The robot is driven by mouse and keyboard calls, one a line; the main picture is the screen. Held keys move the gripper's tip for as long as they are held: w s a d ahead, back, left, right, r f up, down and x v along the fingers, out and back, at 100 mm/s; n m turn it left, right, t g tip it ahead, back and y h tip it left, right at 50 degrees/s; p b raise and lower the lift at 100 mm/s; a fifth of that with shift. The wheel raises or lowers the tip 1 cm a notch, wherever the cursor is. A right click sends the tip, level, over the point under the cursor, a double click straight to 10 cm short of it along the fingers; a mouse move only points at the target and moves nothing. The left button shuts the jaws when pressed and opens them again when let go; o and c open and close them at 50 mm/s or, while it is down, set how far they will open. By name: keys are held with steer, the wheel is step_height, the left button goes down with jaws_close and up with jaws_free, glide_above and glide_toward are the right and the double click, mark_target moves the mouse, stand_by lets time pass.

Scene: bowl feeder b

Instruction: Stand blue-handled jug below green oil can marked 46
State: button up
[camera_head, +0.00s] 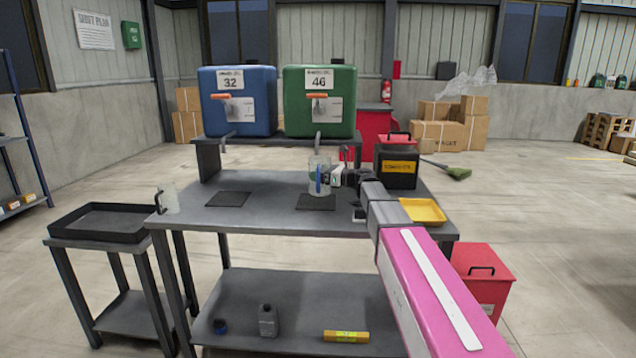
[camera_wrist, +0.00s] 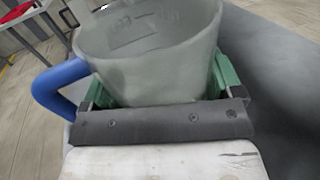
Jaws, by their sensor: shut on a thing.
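The blue-handled jug (camera_head: 313,185) is clear and stands upright below the green oil can marked 46 (camera_head: 343,103), near the rear of a dark mat (camera_head: 316,203). I cannot tell whether its base touches the table. My gripper (camera_head: 331,178) reaches it from the right and is shut on it. In the wrist view the jug (camera_wrist: 150,65) sits between the green fingers of my gripper (camera_wrist: 162,88), with its blue handle at the left. The can's spout (camera_head: 318,141) is above the jug.
A blue can marked 32 (camera_head: 238,97) stands left of the green one, above another mat (camera_head: 229,199). A dark-handled jug (camera_head: 168,198) stands at the table's left. A black box (camera_head: 396,172) and yellow tray (camera_head: 423,211) are at the right. The table's middle is clear.

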steer(key=shift+w+a, duration=0.2)
steer(key=shift+a, duration=0.2)
steer(key=shift+a+f, duration=0.2)
steer(key=shift+f, duration=1.55)
steer(key=shift+f, duration=0.15)
steer(key=o, duration=0.8)
steer(key=shift+d, duration=0.1)
steer(key=v, duration=1.1)
steer(key=shift+s+d, duration=0.2)
steer(key=shift+d, duration=0.15)
